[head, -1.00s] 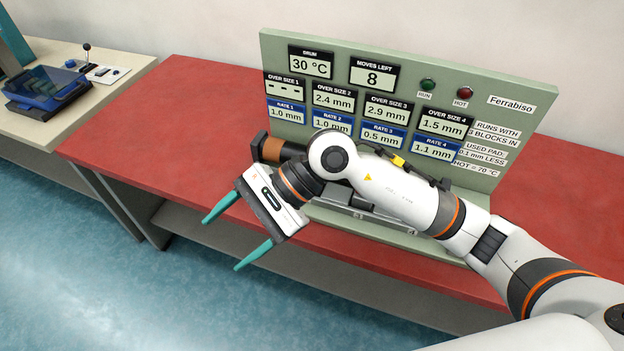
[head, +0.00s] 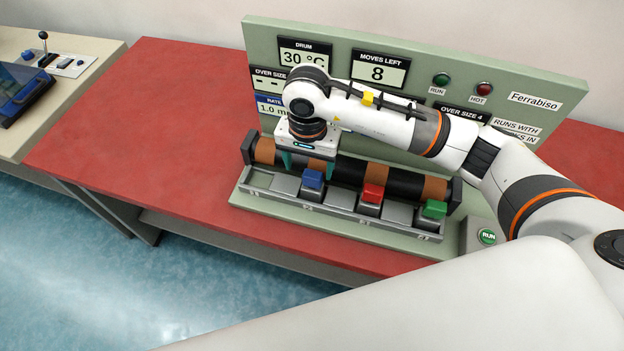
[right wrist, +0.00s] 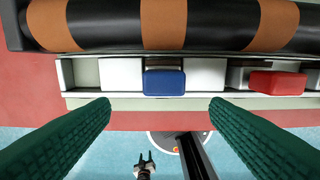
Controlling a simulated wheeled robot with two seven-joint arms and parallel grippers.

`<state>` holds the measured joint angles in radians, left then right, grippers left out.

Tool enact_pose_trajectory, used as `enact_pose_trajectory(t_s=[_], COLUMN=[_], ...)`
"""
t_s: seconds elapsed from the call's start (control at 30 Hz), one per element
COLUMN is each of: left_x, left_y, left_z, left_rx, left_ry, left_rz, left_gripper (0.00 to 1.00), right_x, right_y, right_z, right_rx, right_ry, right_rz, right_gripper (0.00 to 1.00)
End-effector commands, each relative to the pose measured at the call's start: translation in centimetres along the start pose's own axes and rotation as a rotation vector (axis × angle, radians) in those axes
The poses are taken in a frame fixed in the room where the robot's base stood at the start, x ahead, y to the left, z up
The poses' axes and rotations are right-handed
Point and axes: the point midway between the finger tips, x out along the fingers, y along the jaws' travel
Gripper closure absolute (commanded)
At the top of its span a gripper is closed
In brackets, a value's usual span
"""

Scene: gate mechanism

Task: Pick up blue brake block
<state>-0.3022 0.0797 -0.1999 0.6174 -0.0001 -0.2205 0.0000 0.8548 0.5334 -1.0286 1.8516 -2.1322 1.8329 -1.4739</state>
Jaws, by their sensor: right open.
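The blue brake block (head: 313,179) sits in the slotted tray in front of the drum. In the right wrist view the blue block (right wrist: 164,82) lies ahead of and between the two fingers, apart from both. My right gripper (head: 306,166) is above the drum's left part, pointing down, open and empty. Its green fingers also show in the right wrist view (right wrist: 160,112), spread wide.
A red block (head: 373,193) and a green block (head: 434,209) sit farther right in the tray (head: 330,212). The black and brown drum (head: 350,174) lies behind. A panel (head: 560,88) stands at the back. The red table (head: 130,130) is clear at left.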

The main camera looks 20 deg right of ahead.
Motion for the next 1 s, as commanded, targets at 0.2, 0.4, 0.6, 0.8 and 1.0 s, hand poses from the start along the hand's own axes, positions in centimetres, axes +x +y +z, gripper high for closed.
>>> enact_pose_trajectory(t_s=[0.2,0.4,0.6,0.8,1.0], left_x=[-0.9,-2.2,-3.1,-3.2,-3.1], left_y=[-0.4,0.2,0.3,0.1,0.1], left_z=[-2.3,1.2,1.9,0.6,0.2], left_rx=[0.0,0.0,0.0,0.0,0.0], left_ry=[0.034,-0.015,-0.027,-0.006,0.0], left_rz=[-0.005,0.002,0.003,0.0,0.0], left_gripper=[0.55,0.55,0.55,0.55,0.55], right_x=[2.2,4.0,6.9,7.6,7.6], right_y=[0.0,-0.6,-0.7,-0.7,-0.7], right_z=[0.0,0.6,1.0,1.1,1.1], right_rx=[0.0,0.003,0.002,0.0,0.0], right_ry=[0.001,0.006,0.003,0.001,0.001], right_rz=[0.002,-0.002,0.002,0.003,0.003], right_gripper=[0.29,0.29,0.29,0.29,0.44])
